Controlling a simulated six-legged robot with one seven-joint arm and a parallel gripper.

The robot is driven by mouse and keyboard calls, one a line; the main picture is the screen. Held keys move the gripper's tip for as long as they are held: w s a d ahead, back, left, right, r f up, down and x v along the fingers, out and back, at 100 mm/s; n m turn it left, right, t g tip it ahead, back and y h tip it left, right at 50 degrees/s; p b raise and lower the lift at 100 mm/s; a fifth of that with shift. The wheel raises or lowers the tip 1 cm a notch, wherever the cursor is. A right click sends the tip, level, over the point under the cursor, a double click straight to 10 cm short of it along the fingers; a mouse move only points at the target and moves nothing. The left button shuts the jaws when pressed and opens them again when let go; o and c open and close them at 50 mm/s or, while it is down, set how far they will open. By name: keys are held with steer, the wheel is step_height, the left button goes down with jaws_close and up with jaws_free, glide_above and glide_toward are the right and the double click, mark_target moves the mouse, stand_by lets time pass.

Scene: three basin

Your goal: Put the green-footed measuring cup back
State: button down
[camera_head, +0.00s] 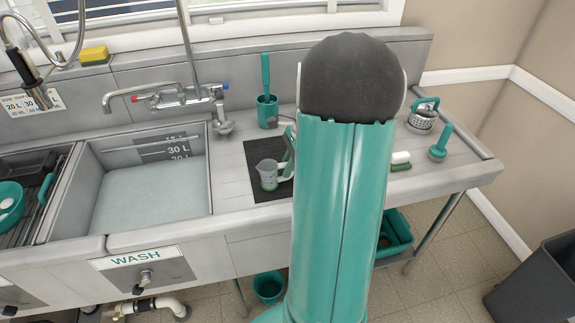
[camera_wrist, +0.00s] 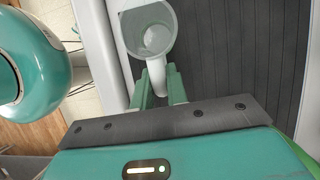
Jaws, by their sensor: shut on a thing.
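The clear measuring cup (camera_head: 268,176) is upright at the dark ribbed mat (camera_head: 256,152) on the counter, with a hint of green at its base. I cannot tell whether it touches the mat. In the wrist view the cup (camera_wrist: 148,32) is seen from above, by the mat's left edge, and looks empty. My gripper (camera_wrist: 158,84) is shut on its pale handle, one green finger on each side. In the head view my gripper (camera_head: 289,163) is partly hidden behind my arm, to the right of the cup.
The wash basin (camera_head: 150,185) lies left of the mat. A green holder with a brush (camera_head: 267,110) stands behind it. A strainer (camera_head: 423,116), a green-handled tool (camera_head: 440,144) and a white-and-green brush (camera_head: 400,161) are to the right. My arm hides the counter's middle.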

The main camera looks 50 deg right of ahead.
steer(key=c, duration=1.4)
jaws_free()
steer(key=shift+w+f, duration=0.1)
steer(key=v, duration=1.2)
steer(key=w+a+r+n+h, duration=0.1)
steer(key=a+r+n, duration=0.2)
steer(key=a+n, duration=0.5)
steer(key=w+a+r+n+h, duration=0.1)
steer(key=a+r+n+h, duration=0.2)
steer(key=a, duration=1)
steer(key=s+a+n+t, duration=0.1)
steer(key=s+a+n, duration=0.1)
steer(key=a+n, duration=0.2)
steer(key=s+a+n+t, duration=0.1)
steer(key=s+a+n, duration=0.2)
steer(key=a+n, duration=0.2)
steer(key=s+a+f+n+t, duration=0.1)
steer(key=s+a+n, duration=0.1)
steer(key=a+n, duration=0.2)
steer(key=shift+s+a+n, duration=0.25)
steer(key=shift+a+n, duration=0.05)
steer(key=shift+a, duration=0.5)
